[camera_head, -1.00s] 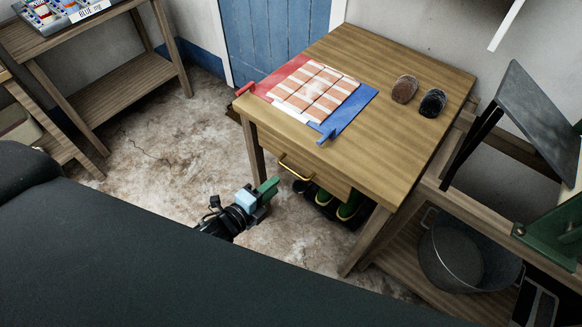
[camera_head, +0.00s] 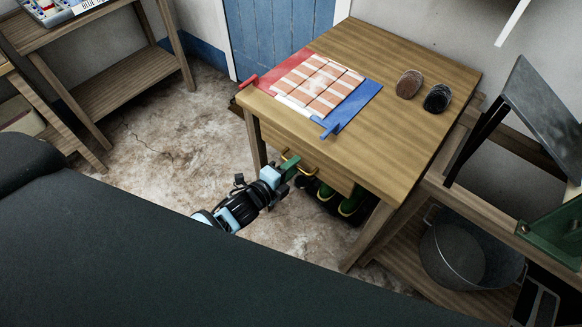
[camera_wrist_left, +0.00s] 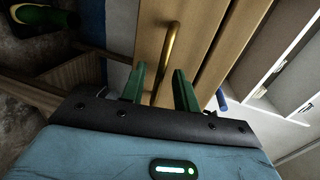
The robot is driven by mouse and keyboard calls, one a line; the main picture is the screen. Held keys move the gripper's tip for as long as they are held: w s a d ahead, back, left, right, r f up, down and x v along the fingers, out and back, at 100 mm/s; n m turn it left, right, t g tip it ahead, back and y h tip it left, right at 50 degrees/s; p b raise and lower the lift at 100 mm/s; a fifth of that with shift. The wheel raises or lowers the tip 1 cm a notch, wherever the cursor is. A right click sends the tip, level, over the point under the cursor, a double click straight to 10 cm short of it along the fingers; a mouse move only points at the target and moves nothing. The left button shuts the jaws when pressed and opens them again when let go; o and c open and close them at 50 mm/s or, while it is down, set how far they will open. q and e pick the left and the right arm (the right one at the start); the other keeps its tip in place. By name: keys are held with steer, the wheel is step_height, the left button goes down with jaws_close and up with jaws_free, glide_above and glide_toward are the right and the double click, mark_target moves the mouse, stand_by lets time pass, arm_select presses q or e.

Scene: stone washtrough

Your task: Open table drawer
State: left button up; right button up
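The wooden table (camera_head: 400,135) stands at the centre right. Its drawer (camera_head: 325,175) appears closed, its front partly hidden by my arm. The drawer carries a brass handle (camera_head: 287,155), which also shows in the left wrist view as a curved bar (camera_wrist_left: 170,48) on the wooden front. My left gripper (camera_head: 285,167) is at the handle, below the table's front edge. In the left wrist view its two green fingers (camera_wrist_left: 160,88) are apart, with the handle's near end between them; contact cannot be told. My right gripper is not in view.
A striped block panel (camera_head: 318,87) on a red and blue mat and two oval brushes (camera_head: 409,84) (camera_head: 437,98) lie on the tabletop. Green boots (camera_head: 350,203) stand underneath. A metal bucket (camera_head: 465,255) is at the right. Floor at the left is clear.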

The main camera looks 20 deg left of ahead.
arm_select(q)
steer(key=shift+c, duration=0.2)
jaws_close()
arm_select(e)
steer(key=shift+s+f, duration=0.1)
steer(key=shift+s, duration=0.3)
arm_select(q)
steer(key=shift+s, duration=0.1)
